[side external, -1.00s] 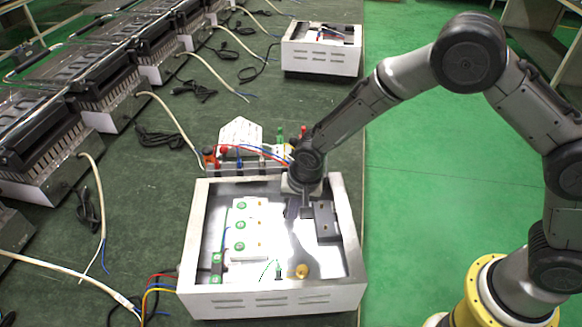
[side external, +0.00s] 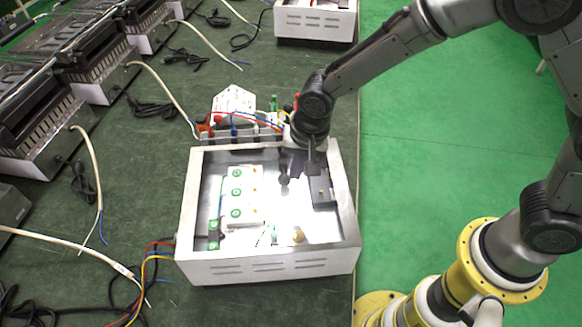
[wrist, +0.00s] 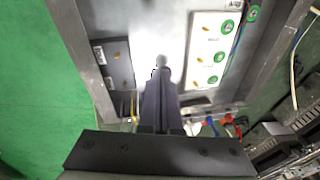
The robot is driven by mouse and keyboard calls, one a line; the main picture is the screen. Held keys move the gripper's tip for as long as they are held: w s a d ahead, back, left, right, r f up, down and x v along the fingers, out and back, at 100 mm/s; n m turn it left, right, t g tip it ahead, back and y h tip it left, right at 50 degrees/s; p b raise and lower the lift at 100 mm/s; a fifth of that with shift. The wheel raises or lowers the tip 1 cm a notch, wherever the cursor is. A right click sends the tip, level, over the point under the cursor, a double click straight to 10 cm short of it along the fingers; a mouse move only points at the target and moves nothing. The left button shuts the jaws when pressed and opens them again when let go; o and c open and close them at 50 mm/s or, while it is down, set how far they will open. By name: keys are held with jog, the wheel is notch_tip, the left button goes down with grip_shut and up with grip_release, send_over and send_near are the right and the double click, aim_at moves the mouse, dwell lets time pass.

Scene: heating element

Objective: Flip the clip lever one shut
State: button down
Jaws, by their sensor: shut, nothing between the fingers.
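The open metal box (side external: 265,268) holds a white block (side external: 236,208) with several green round terminals and small orange parts; the block also shows in the wrist view (wrist: 206,65). A dark grey block (side external: 323,192) sits at the box's right side and shows in the wrist view (wrist: 112,68). I cannot tell which small part is clip lever one. My gripper (side external: 285,180) points down inside the box, between the two blocks. In the wrist view my gripper's fingers (wrist: 161,64) are together and hold nothing. I cannot tell whether the tips touch anything.
A green-and-black terminal (side external: 213,236) and a brass-coloured part (side external: 298,235) are near the box's front. Red and blue wires (side external: 262,118) run along its back edge. The bright floor between the blocks looks clear. The box walls surround my gripper.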

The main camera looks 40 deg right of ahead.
jog(key=s+r, duration=0.1)
jog(key=s+a+r, duration=0.1)
jog(key=s+r, duration=0.1)
jog(key=s, duration=0.1)
jog(key=shift+a+r, duration=0.3)
jog(key=shift+r, duration=0.1)
jog(key=d+r+m+t, duration=0.2)
jog(key=d+r+t, duration=0.2)
jog(key=d+r, duration=1.1)
jog(key=s+d+r+n, duration=0.1)
jog(key=s+d+r, duration=0.15)
jog(key=s, duration=0.35)
jog(key=s+d+r+n, duration=0.1)
jog(key=s+d+r, duration=0.1)
jog(key=s+d, duration=0.25)
jog(key=s+f+n, duration=0.4)
jog(key=s+n, duration=0.3)
jog(key=s, duration=0.1)
jog(key=shift+n+g, duration=0.3)
jog(key=shift+s+a, duration=0.1)
